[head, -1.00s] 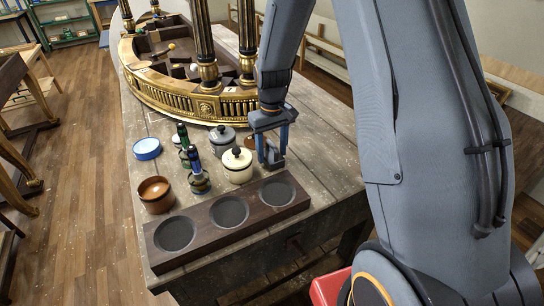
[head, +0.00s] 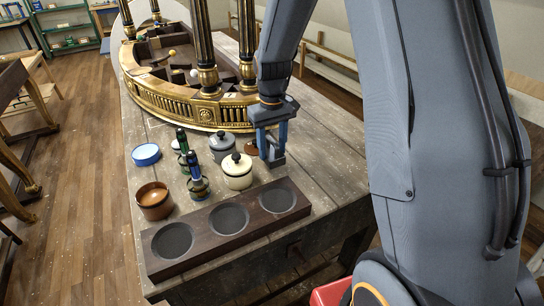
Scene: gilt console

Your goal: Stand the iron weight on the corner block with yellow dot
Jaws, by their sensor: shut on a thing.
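My gripper (head: 273,150) points down over the near right part of the table, right of the cream lidded pot. It is shut on a small dark thing, mostly hidden by the fingers, which looks like the iron weight. The curved gilt console (head: 200,108) stands behind, with dark blocks and partitions inside. A yellow spot (head: 172,52) and a white ball (head: 194,73) show among them. Which block is the corner block with the yellow dot I cannot tell for sure.
A dark board (head: 203,245) with three round recesses lies in front. Gilt columns (head: 203,50) rise from the console.

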